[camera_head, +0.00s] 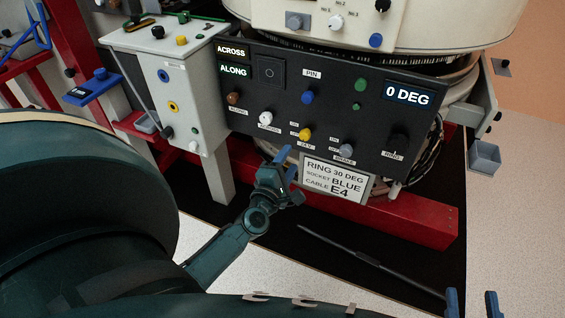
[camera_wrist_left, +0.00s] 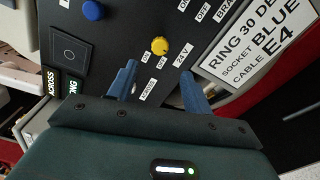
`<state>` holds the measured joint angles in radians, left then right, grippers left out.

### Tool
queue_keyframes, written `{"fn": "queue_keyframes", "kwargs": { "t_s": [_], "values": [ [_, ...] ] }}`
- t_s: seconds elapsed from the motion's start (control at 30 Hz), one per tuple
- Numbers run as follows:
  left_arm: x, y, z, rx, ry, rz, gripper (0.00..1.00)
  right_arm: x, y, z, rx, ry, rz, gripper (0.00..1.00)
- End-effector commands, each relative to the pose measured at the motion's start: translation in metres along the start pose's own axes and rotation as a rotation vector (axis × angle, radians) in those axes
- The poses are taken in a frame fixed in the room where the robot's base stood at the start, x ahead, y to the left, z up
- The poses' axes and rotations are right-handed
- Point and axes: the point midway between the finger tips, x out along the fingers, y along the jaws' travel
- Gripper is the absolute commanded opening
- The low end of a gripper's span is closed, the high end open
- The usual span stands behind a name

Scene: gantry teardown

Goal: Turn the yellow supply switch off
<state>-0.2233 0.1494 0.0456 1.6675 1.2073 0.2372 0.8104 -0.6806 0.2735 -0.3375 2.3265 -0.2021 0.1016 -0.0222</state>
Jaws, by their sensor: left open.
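The yellow switch (camera_head: 304,134) is a round knob low on the dark control panel (camera_head: 340,125), with small ON and OFF labels and a 24V label beside it. In the left wrist view the yellow switch (camera_wrist_left: 159,46) lies ahead of the gap between the blue fingers, apart from them. My left gripper (camera_head: 287,168) is open and empty, just below and left of the switch; its fingers also show in the left wrist view (camera_wrist_left: 158,72). Which way the switch is set cannot be told. My right gripper (camera_head: 472,301) is open at the bottom right, far from the panel.
A brown knob (camera_head: 233,98), a white knob (camera_head: 265,118), a blue knob (camera_head: 307,97) and a grey knob (camera_head: 346,151) sit near the switch. A white sign (camera_head: 337,180) hangs below the panel. A red beam (camera_head: 405,215) runs beneath. A dark rod (camera_head: 350,253) lies on the black mat.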

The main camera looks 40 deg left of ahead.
Motion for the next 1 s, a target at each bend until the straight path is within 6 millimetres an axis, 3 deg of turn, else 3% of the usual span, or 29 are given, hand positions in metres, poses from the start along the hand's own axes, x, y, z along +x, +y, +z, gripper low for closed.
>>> {"fn": "queue_keyframes", "kwargs": {
  "t_s": [0.1,0.3,1.0],
  "values": [
    [-0.02,0.0,0.0,0.002,-0.001,-0.002,0.5,0.0,0.001,0.001,-0.004,-0.003,0.003,0.36],
    [-0.034,0.0,0.0,0.0,-0.001,-0.001,0.5,0.001,0.002,0.001,-0.004,-0.009,0.007,0.36],
    [-0.035,0.0,0.0,0.0,0.0,0.0,0.5,0.0,0.003,-0.001,-0.012,-0.005,0.001,0.36]
  ]
}}
